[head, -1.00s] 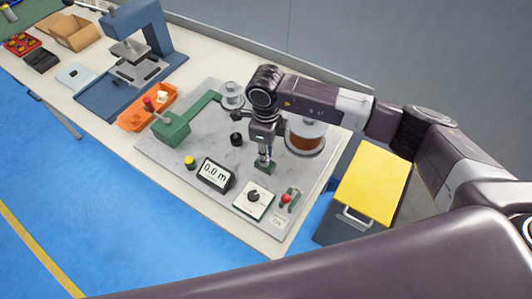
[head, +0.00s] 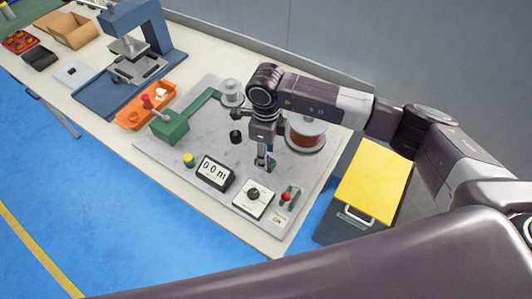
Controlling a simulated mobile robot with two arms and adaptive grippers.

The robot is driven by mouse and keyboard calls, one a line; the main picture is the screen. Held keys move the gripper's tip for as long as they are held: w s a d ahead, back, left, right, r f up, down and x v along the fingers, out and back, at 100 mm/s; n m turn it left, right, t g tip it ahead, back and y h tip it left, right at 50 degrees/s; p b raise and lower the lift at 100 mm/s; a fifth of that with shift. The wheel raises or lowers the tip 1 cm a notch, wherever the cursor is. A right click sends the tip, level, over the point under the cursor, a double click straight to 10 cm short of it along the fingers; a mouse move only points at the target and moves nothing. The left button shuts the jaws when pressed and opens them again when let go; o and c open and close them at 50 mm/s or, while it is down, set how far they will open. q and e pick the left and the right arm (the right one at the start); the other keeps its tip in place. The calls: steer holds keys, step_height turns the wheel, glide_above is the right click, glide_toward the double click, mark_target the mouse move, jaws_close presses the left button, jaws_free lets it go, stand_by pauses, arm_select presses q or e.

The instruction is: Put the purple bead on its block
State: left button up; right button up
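My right gripper (head: 265,162) points down over the grey plate of the coil winder (head: 215,130), in front of the copper wire spool. Its fingers are small and dark here, and I cannot tell whether they are open or shut. A small dark green block (head: 259,161) shows at the fingertips, partly hidden by them. I cannot make out a purple bead; it may be hidden by the gripper or too small to tell. My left gripper is out of view.
On the plate are the copper spool (head: 306,138), a display (head: 214,172), a yellow button (head: 189,159), a dial box (head: 253,195), a red-knobbed lever (head: 287,196) and a green crank housing (head: 169,127). An orange tray (head: 132,118) lies left, a yellow-topped cabinet (head: 374,184) right.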

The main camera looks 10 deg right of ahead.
step_height(320, 180, up, 12)
steer(key=shift+f, duration=0.15)
stand_by(0.7)
